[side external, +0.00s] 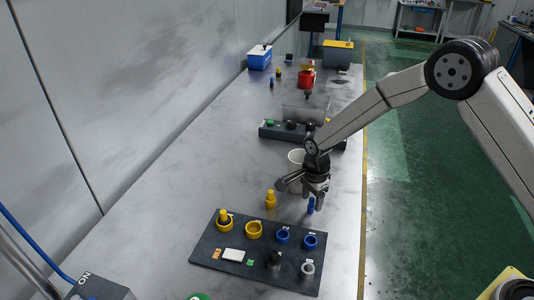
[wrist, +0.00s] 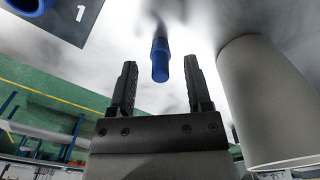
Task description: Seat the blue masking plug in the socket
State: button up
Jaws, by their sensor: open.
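The blue masking plug (side external: 311,205) stands on the table behind the dark board's right part. It also shows in the wrist view (wrist: 160,60). My gripper (side external: 303,192) is open and empty at the plug. In the wrist view its fingers (wrist: 160,75) stand apart, with the plug in the gap between them near the tips; I see no contact. Two blue ring sockets, one on the left (side external: 282,236) and one on the right (side external: 309,241), sit on the dark board, both apparently empty. A blue ring (wrist: 28,4) shows at the wrist view's top left beside a "1" label.
The dark board (side external: 205,254) also holds yellow and grey sockets. A yellow plug (side external: 270,199) stands on the table left of my gripper. A pale cup (wrist: 262,95) stands close by on the wrist view's right. The table's left part is clear.

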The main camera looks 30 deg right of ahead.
jog(key=shift+f, duration=0.35)
grip_shut()
